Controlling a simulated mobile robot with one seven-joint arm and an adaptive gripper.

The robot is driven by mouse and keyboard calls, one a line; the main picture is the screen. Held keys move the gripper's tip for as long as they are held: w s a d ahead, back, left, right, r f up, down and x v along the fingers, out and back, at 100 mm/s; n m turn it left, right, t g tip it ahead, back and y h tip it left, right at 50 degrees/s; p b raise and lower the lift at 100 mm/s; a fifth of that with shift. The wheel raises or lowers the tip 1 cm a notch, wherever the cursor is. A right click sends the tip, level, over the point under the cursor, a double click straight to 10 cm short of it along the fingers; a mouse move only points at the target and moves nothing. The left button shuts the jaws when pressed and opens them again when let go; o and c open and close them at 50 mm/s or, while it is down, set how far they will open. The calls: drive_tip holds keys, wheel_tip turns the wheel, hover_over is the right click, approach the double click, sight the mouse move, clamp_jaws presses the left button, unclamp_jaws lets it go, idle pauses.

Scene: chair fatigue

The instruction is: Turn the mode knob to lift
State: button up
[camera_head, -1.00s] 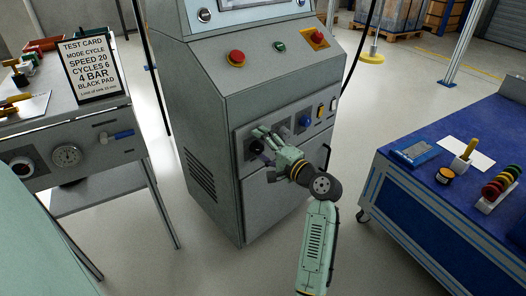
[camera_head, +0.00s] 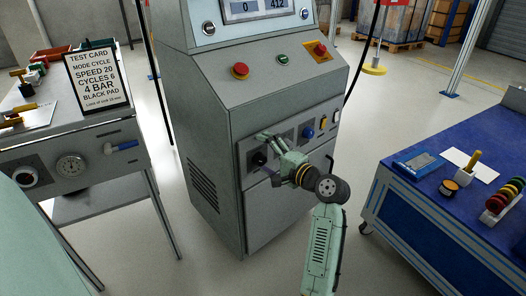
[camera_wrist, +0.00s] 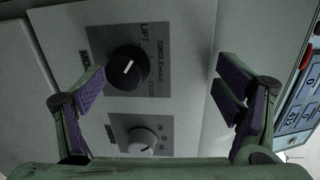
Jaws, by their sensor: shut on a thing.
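The mode knob (camera_wrist: 128,68) is a round black knob with a white pointer line on a dark label plate (camera_wrist: 158,50) on the console front. In the wrist view the line slants up and to the right; LIFT is printed above the knob. My gripper (camera_wrist: 162,85) is at the panel with its purple-padded fingers either side of the knob. In the head view the knob (camera_head: 258,158) shows dark between the fingers of my gripper (camera_head: 264,153).
A second, pale knob (camera_wrist: 142,141) sits below it in the wrist view. A blue knob (camera_head: 308,133) and switches are further right on the panel. A red button (camera_head: 240,70) is on the sloping top. A blue bench (camera_head: 440,225) stands right, a grey table (camera_head: 95,140) left.

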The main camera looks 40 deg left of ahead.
drive_tip(key=r, duration=0.1)
drive_tip(key=d+r, duration=0.1)
drive_tip(key=r, duration=0.1)
drive_tip(key=shift+d, duration=0.25)
drive_tip(key=shift+c, duration=1.2)
drive_tip(key=shift+s+d, duration=0.2)
drive_tip(key=shift+d, duration=0.1)
drive_tip(key=s+d+f+p, duration=0.1)
drive_tip(key=s+d+p, duration=0.1)
drive_tip(key=d, duration=0.7)
drive_tip(key=shift+d+p, duration=0.15)
drive_tip(key=shift+p, duration=0.15)
drive_tip(key=shift+p, duration=0.4)
drive_tip(key=shift+f, duration=0.1)
